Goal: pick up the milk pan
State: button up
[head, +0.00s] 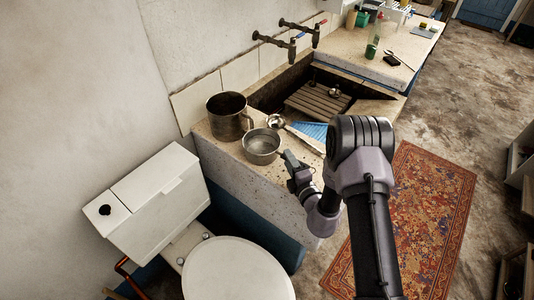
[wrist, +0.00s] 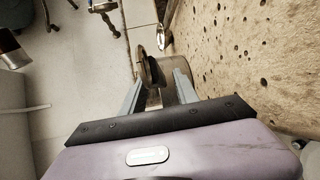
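The milk pan (head: 261,148), a small round metal pan, stands upright on the stone ledge at the near end of the trough. My gripper (head: 290,160) is just right of it, low over the ledge. In the wrist view my gripper (wrist: 158,92) has its two grey fingers apart. A narrow strip that looks like the pan's handle (wrist: 155,98) lies between them, with gaps visible at its sides. The dark rounded shape (wrist: 148,70) beyond looks like the pan seen nearly edge-on. Whether either finger touches the handle is hard to tell.
A taller metal pot (head: 228,118) stands close behind the pan, and a ladle (head: 276,121) lies to its right. The sunken basin (head: 275,93) holds a wooden rack (head: 318,101). Wall taps (head: 275,40) project above. A toilet (head: 237,270) stands at front left.

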jog(key=shift+x, duration=1)
grip_shut()
dwell(0.6)
